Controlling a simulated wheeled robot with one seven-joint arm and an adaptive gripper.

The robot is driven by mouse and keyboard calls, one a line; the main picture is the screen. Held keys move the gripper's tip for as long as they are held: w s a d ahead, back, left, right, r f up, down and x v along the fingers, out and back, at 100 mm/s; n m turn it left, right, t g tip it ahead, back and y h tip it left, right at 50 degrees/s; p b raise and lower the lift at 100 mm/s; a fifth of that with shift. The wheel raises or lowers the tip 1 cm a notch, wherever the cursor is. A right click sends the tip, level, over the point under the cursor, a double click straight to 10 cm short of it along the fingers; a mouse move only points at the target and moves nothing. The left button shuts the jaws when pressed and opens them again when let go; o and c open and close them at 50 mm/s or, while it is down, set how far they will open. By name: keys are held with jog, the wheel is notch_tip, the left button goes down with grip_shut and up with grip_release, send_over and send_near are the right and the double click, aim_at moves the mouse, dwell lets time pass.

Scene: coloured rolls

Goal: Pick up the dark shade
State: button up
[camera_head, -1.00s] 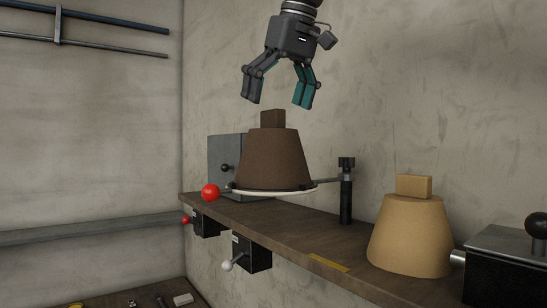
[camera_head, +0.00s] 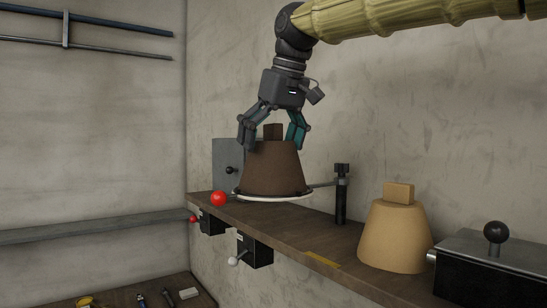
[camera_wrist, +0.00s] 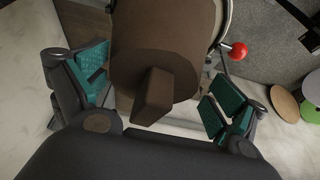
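The dark shade (camera_head: 272,170) is a dark brown tapered form with a small block (camera_head: 273,131) on top. It sits upright on a round pale plate (camera_head: 303,196) above the wooden shelf. My gripper (camera_head: 270,140) is directly above it, pointing down, with its fingers apart on either side of the block. In the wrist view the shade (camera_wrist: 163,45) and its block lie between the open teal finger pads, with a visible gap on both sides. No grip on the block shows.
A tan shade (camera_head: 393,236) with its own block stands on the shelf (camera_head: 290,240) at the right, beside a dark metal box (camera_head: 480,270) with a black knob. A red ball (camera_head: 218,198) is left of the plate. A black post (camera_head: 341,195) stands just right of the plate.

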jog(key=shift+s+d+r, duration=0.15)
jog(key=shift+s+r, duration=0.15)
jog(key=shift+s, duration=0.5)
jog(key=c, duration=0.3)
jog(key=shift+w+a+f, duration=0.1)
jog(key=shift+w+f, duration=0.2)
jog(key=shift+w, duration=0.35)
jog(key=shift+w+a+f, duration=0.1)
jog(key=shift+w+f, duration=0.2)
jog(key=shift+w, duration=0.3)
jog(key=c, duration=0.4)
jog(key=shift+w+a+f, duration=0.1)
jog(key=shift+w+a, duration=0.05)
jog(key=shift+w, duration=0.05)
jog(key=shift+c, duration=0.2)
jog(key=shift+s+r, duration=0.2)
jog(key=shift+s, duration=0.25)
jog(key=shift+c, duration=0.3)
jog(key=shift+w, duration=0.2)
